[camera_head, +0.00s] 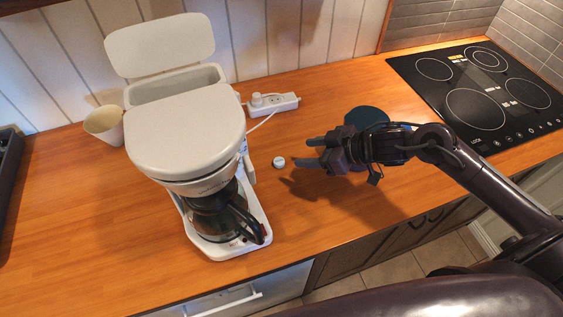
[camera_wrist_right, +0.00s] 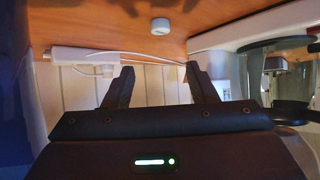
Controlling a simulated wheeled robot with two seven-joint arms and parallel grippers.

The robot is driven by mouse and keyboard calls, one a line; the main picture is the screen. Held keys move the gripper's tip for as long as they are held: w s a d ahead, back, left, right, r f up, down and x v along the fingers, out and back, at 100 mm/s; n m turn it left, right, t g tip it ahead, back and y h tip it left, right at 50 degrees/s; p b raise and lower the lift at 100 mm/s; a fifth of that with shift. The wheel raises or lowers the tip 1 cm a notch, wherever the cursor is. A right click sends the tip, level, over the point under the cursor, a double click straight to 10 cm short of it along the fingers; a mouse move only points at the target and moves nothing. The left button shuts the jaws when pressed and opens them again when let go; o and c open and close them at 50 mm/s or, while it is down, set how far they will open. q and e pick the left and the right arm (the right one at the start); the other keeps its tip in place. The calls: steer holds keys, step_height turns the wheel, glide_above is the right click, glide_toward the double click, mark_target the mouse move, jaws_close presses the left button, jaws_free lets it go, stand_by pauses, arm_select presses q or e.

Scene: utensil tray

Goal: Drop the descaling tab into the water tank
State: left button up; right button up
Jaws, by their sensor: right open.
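The descaling tab (camera_head: 279,162), a small white disc, lies on the wooden counter right of the coffee maker. It also shows at the top of the right wrist view (camera_wrist_right: 160,26). The white coffee maker (camera_head: 185,130) stands upright at centre left. Its water tank (camera_head: 176,84) is open at the back, with the lid (camera_head: 160,45) raised. My right gripper (camera_head: 306,152) is open and empty, just right of the tab and apart from it. Its spread fingers show in the wrist view (camera_wrist_right: 163,82). My left gripper is out of view.
A glass carafe (camera_head: 222,217) sits in the coffee maker. A white power strip (camera_head: 272,103) with a plug and cord lies behind the tab. A beige cup (camera_head: 104,125) stands left of the machine. A dark round object (camera_head: 367,117) is behind my right gripper; a black cooktop (camera_head: 480,98) is at right.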

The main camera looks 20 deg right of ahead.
mark_target(281, 161)
steer(key=f, duration=0.3)
steer(key=shift+w+a+f, duration=0.15)
steer(key=shift+w+a, duration=0.1)
steer(key=shift+a, duration=0.15)
steer(key=shift+w+a+f, duration=0.25)
steer(key=shift+a+f, duration=0.05)
steer(key=p+x, duration=0.1)
steer(key=x, duration=0.4)
steer(key=shift+w+a+f, duration=0.15)
steer(key=shift+a, duration=0.05)
